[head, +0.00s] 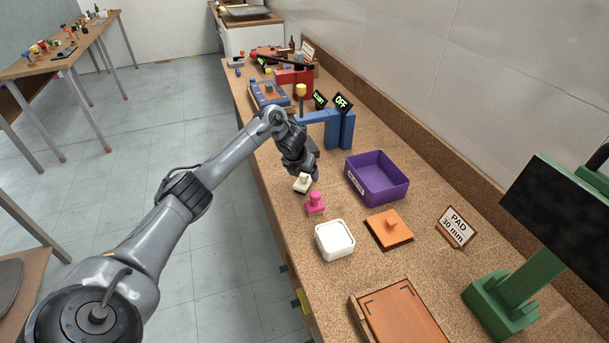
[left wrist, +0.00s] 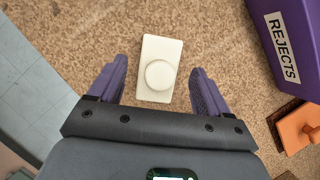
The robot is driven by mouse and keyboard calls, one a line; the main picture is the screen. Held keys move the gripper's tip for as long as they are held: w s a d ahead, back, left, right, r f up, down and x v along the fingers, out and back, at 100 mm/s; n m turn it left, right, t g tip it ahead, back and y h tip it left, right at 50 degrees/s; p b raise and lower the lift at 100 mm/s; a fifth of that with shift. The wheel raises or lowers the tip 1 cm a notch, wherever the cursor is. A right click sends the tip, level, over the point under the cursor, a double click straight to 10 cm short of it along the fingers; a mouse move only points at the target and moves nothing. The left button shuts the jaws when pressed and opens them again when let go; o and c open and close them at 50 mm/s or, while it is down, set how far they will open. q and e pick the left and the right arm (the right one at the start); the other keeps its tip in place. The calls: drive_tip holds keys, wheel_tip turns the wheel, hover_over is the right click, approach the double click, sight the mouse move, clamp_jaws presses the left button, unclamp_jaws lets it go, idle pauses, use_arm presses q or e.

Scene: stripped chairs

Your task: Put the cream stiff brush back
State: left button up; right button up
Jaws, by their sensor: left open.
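The cream stiff brush (head: 301,184) is a pale block with a round knob, lying on the speckled brown bench near its left edge. In the left wrist view the brush (left wrist: 159,45) lies between the two purple fingers of my left gripper (left wrist: 159,68), with a gap on each side. In the head view my left gripper (head: 307,172) is just above and behind the brush, and its fingertips are hard to make out. It is open and empty; whether the fingers reach down to the bench I cannot tell. My right gripper is out of view.
A pink brush (head: 315,204) stands close in front of the cream one. A purple REJECTS bin (head: 362,188) is to the right. A white tub (head: 334,252), an orange brush (head: 390,228) and a PAD sign (head: 457,227) are nearer.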

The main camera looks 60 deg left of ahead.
sight(298, 187)
use_arm(q)
drive_tip(key=p+v, duration=0.5)
drive_tip(key=v, duration=0.4)
drive_tip(key=shift+r, duration=0.1)
